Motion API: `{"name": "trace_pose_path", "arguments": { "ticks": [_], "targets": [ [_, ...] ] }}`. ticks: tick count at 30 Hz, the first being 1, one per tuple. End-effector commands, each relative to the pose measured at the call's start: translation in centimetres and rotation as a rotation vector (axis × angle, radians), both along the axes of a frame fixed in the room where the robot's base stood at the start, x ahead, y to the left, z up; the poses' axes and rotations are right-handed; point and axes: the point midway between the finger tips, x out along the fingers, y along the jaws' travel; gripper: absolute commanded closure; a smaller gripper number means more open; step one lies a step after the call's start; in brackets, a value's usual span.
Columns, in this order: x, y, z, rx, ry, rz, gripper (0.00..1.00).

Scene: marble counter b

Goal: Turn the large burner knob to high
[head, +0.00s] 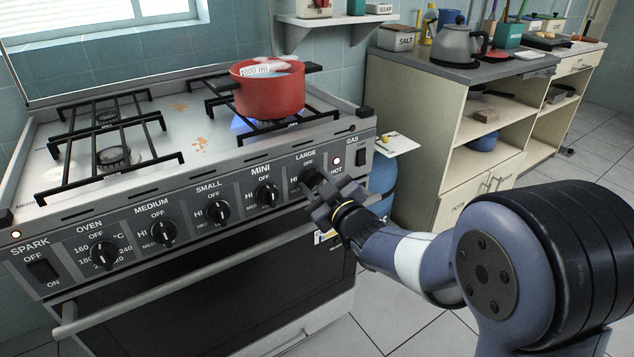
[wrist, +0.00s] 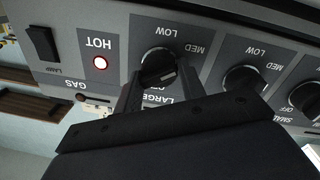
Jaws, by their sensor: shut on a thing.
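The large burner knob (head: 312,177) is a black dial at the right end of the stove's front panel, under the LARGE label. It also shows in the wrist view (wrist: 158,62), upside down, with LOW and MED printed around it. My gripper (head: 322,192) is at the panel, shut on this knob. In the wrist view my gripper (wrist: 157,88) has a finger on either side of the knob. A pale mark shows on the knob's edge near the fingers. The fingers hide part of the dial and its lettering, so its exact setting is hard to read.
The mini knob (head: 266,195) is close on the left. An oven handle (head: 180,285) runs below.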

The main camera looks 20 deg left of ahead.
Motion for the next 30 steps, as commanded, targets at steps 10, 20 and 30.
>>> {"name": "trace_pose_path", "arguments": {
  "ticks": [10, 20, 30],
  "targets": [
    [-0.02, -0.01, 0.12, 0.181, 0.220, 0.002, 0.85],
    [0.03, -0.05, 0.11, 0.336, 0.401, 0.002, 0.85],
    [0.02, -0.05, -0.04, 0.412, 0.492, 0.002, 0.85]
  ]
}}
